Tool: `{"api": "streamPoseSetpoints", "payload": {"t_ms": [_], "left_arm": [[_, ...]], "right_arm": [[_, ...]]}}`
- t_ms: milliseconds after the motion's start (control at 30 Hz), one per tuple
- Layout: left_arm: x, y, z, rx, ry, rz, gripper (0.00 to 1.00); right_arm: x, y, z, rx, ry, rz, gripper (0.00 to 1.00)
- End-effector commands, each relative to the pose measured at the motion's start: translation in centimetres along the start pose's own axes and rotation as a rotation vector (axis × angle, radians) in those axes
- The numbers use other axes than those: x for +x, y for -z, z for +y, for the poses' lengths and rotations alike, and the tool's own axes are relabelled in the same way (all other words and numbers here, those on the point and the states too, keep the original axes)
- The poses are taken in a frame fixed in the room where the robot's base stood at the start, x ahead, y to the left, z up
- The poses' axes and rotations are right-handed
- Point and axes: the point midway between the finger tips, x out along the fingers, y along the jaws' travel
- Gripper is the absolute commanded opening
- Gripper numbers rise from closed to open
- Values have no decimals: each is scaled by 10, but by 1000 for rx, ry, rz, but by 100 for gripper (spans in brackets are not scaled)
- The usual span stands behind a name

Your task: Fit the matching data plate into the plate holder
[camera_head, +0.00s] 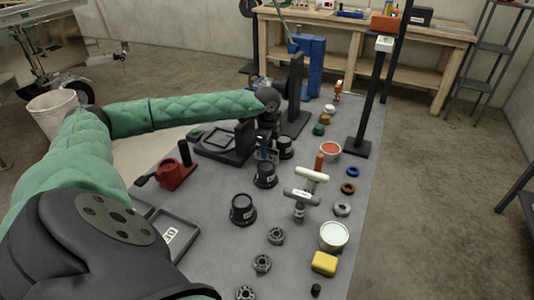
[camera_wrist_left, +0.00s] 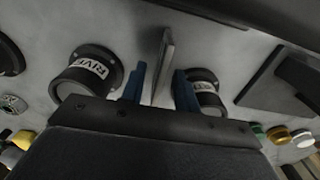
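My left gripper (camera_head: 267,150) points down over the middle of the grey table, among the black labelled cups. In the left wrist view, its two blue fingers (camera_wrist_left: 159,90) stand apart on either side of a thin grey upright plate (camera_wrist_left: 163,62). A gap shows beside the plate, so the gripper looks open around it; the plate's face and any text cannot be read. A black frame on a base (camera_head: 219,140), possibly the plate holder, lies left of the gripper in the head view. My right gripper is not in view.
Black labelled cups (camera_head: 243,208) stand close to the gripper; one reads "RIVE…" in the wrist view (camera_wrist_left: 88,72). A red vise-like block (camera_head: 177,172), T-handled tools (camera_head: 300,196), a yellow block (camera_head: 324,263) and a dark tray (camera_head: 183,225) share the table. A black post (camera_head: 295,88) rises behind.

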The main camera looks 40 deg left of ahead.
Motion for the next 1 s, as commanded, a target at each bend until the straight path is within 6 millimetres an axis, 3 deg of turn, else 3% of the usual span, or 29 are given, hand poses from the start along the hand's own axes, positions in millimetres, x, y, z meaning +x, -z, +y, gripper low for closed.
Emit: {"api": "streamPoseSetpoints", "payload": {"t_ms": [267, 433, 933, 1000], "left_arm": [[2, 0, 0, 0, 0, 0, 31], [2, 0, 0, 0, 0, 0, 0], [-4, 0, 0, 0, 1, 0, 0], [-9, 0, 0, 1, 1, 1, 0]], "right_arm": [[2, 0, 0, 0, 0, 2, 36], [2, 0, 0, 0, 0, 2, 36], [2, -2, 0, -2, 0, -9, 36], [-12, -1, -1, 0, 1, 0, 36]]}}
